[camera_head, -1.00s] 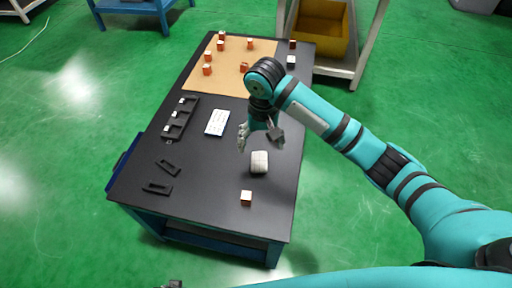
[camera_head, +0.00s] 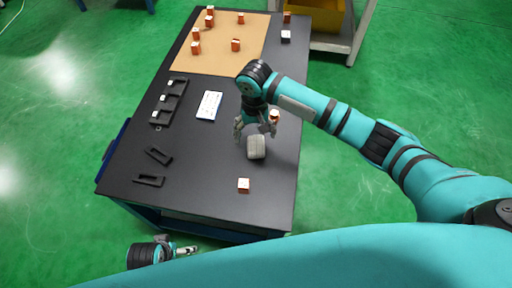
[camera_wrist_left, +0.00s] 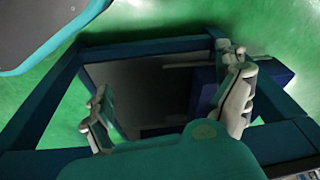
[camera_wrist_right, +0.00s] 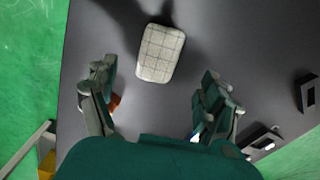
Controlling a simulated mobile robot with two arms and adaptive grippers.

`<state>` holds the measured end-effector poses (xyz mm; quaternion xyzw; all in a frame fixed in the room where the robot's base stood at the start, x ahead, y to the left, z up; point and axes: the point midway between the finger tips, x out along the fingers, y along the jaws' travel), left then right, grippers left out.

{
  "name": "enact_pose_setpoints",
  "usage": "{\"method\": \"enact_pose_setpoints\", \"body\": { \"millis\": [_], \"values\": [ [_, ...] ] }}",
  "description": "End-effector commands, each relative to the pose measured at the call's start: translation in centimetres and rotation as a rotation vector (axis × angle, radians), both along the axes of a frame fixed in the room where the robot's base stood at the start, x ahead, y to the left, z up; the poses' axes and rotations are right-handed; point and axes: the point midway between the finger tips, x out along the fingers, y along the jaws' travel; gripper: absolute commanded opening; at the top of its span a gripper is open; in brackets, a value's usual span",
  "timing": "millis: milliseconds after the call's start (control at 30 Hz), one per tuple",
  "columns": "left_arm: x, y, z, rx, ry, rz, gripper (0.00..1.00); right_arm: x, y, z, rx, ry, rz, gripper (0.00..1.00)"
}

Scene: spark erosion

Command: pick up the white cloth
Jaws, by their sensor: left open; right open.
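The white cloth (camera_head: 257,148) is a small pale rounded pad on the dark table, right of its middle. In the right wrist view the cloth (camera_wrist_right: 160,54) shows a grid pattern and lies just beyond the fingertips, between their lines. My right gripper (camera_head: 255,129) is open and empty, over the table right at the cloth's far side; contact cannot be told. My left gripper (camera_head: 190,250) is low, off the table's near edge. In the left wrist view my left gripper (camera_wrist_left: 168,78) is open and empty, facing the blue table frame.
A white card (camera_head: 209,105), black holders (camera_head: 169,103) and a tan mat (camera_head: 216,60) with several cubes lie farther off.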

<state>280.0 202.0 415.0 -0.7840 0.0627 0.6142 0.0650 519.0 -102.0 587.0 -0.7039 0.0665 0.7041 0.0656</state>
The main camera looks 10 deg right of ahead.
Motion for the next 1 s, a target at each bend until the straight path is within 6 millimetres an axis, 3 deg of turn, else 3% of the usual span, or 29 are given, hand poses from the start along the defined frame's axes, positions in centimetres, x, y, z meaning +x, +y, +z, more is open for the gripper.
{"method": "enact_pose_setpoints", "body": {
  "millis": [233,600,900,1000],
  "values": [
    [0.3,0.0,1.6,-0.001,-0.011,0.002,1.0,-0.1,-0.1,-1.6,0.0,0.0,0.0,0.83],
    [0.4,0.1,6.7,-0.002,-0.036,0.006,1.0,-0.4,-0.3,-5.5,0.001,0.0,0.0,0.83],
    [0.3,0.1,7.2,-0.001,-0.037,0.007,1.0,-0.4,-0.3,-5.7,0.001,-0.001,0.0,0.83],
    [0.3,0.1,7.2,-0.001,-0.037,0.007,1.0,-0.4,-0.3,-5.7,0.001,-0.001,0.0,0.7]
  ]
}}
